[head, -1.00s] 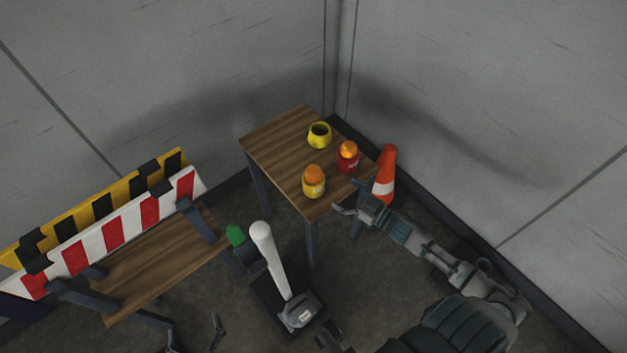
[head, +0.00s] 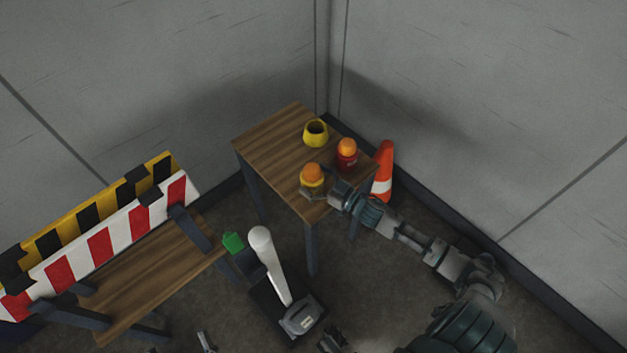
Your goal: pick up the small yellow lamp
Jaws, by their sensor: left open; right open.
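The small yellow lamp (head: 312,175) has an orange dome and stands upright near the front edge of the small wooden table (head: 265,145). My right gripper (head: 317,191) is open at the lamp's lower front, with its fingers overlapping the yellow body in the head view. The fingers hide part of the body, and I cannot tell whether they touch it. My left gripper (head: 206,342) shows only in part at the bottom edge, open and empty, far from the lamp.
A red lamp with an orange dome (head: 347,154) and a yellow ring-like pot (head: 316,133) stand close behind the yellow lamp. An orange-white cone (head: 383,172) stands right of the table. Striped barriers (head: 105,240), a second wooden table (head: 150,285) and a white post (head: 270,265) are left.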

